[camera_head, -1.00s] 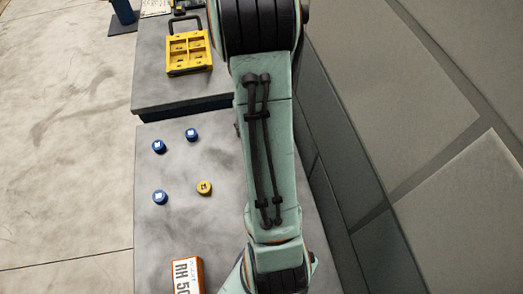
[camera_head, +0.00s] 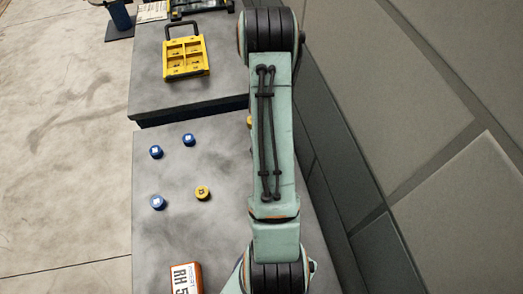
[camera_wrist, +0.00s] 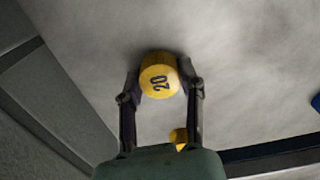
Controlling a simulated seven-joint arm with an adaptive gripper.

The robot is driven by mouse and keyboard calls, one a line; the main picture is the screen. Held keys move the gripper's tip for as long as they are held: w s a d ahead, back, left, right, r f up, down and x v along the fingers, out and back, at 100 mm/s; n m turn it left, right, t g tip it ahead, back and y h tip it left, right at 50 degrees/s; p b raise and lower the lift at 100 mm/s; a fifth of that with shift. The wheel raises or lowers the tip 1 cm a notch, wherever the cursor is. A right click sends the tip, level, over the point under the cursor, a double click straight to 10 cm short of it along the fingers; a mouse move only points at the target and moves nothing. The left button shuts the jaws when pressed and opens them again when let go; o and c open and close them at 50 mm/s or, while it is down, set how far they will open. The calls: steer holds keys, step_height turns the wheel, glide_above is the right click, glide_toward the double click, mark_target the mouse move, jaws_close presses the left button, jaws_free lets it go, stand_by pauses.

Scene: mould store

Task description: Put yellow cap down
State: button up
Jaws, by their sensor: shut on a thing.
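My gripper (camera_wrist: 160,78) shows in the wrist view, shut on a yellow cap (camera_wrist: 158,82) marked 20, with one finger on each side. The cap is at or just above the grey table top, with a dark shadow beside it; I cannot tell if it touches. In the head view my arm hides the gripper and this cap. Another yellow cap (camera_head: 203,193) stands on the near table. A yellow piece (camera_head: 249,121) peeks out at my arm's left edge. In the wrist view a yellow thing (camera_wrist: 179,138) is partly hidden behind my gripper.
Several blue caps (camera_head: 156,152) stand on the near table's left part. An orange box (camera_head: 186,278) lies at its front. A yellow tray with a handle (camera_head: 184,73) sits on the far table, across a dark gap. A wall (camera_head: 400,150) runs along the right.

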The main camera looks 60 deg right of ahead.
steer(key=shift+f, duration=0.1)
steer(key=o, duration=0.8)
step_height(320, 180, up, 12)
steer(key=w+a+r+n, duration=0.2)
steer(key=w+a+r, duration=0.1)
steer(key=a+r, duration=0.3)
steer(key=a+r+n, duration=0.4)
steer(key=a, duration=0.9)
steer(key=s+a+n, duration=0.1)
steer(key=s+a, duration=0.2)
steer(key=s+a+r+n, duration=0.1)
steer(key=s+a, duration=0.2)
steer(key=a, duration=0.1)
steer(key=s+a+r+n, duration=0.1)
steer(key=s+a+n, duration=0.1)
steer(key=s+a, duration=0.1)
steer(key=shift+s+a+r+y, duration=0.15)
steer(key=shift+s+r+y, duration=0.1)
steer(key=shift+y, duration=0.15)
